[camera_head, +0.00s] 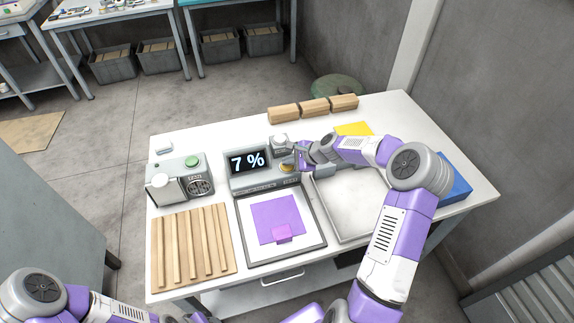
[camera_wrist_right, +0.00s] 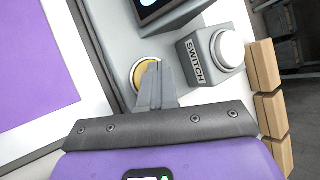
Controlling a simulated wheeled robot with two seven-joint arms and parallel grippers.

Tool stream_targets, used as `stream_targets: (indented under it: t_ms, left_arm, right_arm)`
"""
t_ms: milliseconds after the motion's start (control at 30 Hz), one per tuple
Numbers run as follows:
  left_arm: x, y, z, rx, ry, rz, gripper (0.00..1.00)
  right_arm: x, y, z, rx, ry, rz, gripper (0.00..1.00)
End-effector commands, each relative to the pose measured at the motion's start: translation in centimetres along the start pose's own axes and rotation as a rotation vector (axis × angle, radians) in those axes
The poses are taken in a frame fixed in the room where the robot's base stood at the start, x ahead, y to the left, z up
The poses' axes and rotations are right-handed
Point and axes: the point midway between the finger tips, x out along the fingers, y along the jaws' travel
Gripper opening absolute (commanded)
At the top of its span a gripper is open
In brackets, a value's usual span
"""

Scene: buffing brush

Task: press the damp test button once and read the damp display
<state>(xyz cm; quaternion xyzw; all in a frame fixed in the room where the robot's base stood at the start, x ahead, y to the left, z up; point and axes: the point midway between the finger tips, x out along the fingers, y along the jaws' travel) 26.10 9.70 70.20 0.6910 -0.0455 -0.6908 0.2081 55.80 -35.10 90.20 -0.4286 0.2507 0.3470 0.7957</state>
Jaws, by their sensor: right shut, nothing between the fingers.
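The damp display (camera_head: 247,162) is lit and reads "7 %" on a grey unit on the table. A round yellow button (camera_head: 286,168) sits on the same unit, right of the screen. In the right wrist view the yellow button (camera_wrist_right: 137,73) lies under the fingertips of my right gripper (camera_wrist_right: 154,68). My right gripper (camera_head: 296,161) is shut and empty, its tips over the button; they appear to touch it, but I cannot tell whether it is pushed in. My left arm shows at the lower left; its gripper is not in view.
A box marked SWITCH with a white knob (camera_wrist_right: 229,49) stands close beside the button. A framed purple sheet (camera_head: 272,216), an empty pale tray (camera_head: 350,228), wooden strips (camera_head: 192,243), a grey device with a green button (camera_head: 192,161) and wooden blocks (camera_head: 314,107) crowd the table.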

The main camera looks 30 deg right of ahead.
Motion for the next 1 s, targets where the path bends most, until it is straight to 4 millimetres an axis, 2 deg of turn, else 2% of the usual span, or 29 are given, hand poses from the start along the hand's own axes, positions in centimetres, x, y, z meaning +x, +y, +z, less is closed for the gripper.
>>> stream_targets:
  t_ms: [467, 1000]
  left_arm:
    - [0.1, -0.1, 0.0, 0.0, 0.0, 0.0, 0.43]
    - [-1.2, 0.4, 0.1, 0.0, 0.0, 0.0, 0.43]
  right_arm:
    - [0.2, 0.2, -0.1, 0.001, 0.0, 0.002, 0.0]
    - [-1.1, -0.8, 0.8, 0.0, -0.001, 0.001, 0.0]
